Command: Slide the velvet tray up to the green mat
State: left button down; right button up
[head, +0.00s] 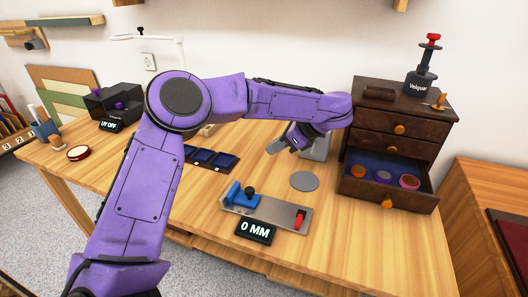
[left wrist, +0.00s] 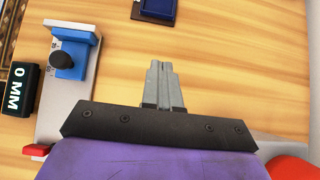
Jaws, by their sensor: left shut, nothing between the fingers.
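The velvet tray (head: 212,158) is dark blue with compartments and lies on the table, partly hidden behind my left arm. A corner of it also shows at the top edge of the left wrist view (left wrist: 157,9). My left gripper (head: 274,147) is shut and empty, to the right of the tray and apart from it. Its fingers (left wrist: 162,70) point toward the tray in the left wrist view. A green panel (head: 66,99) leans at the back left; I cannot tell whether it is the green mat. No flat green mat shows clearly. My right gripper is out of view.
A metal jig with a blue block (head: 240,196) and a "0 MM" display (head: 256,231) stands in front. A grey disc (head: 304,181) lies behind it. A dark drawer cabinet (head: 400,130) with one open drawer stands right. Bare wood separates gripper and tray.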

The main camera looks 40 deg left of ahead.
aim_at(212, 154)
pick_arm(q)
jog(key=x, duration=0.9)
jog(key=shift+s+a, duration=0.1)
jog(key=a, duration=0.2)
jog(key=shift+s+a+p, duration=0.35)
jog(key=shift+s+p, duration=0.05)
jog(key=shift+s+a, duration=0.15)
jog(key=shift+a, duration=0.35)
jog(key=shift+a, duration=0.1)
jog(key=shift+a, duration=0.3)
jog(key=s+a, duration=0.1)
jog(key=a, duration=0.1)
jog(key=a+b, duration=0.1)
jog(key=a, duration=0.2)
jog(key=s+a, duration=0.1)
jog(key=a, duration=0.1)
jog(key=shift+s+a, duration=0.25)
jog(key=shift+s, duration=0.15)
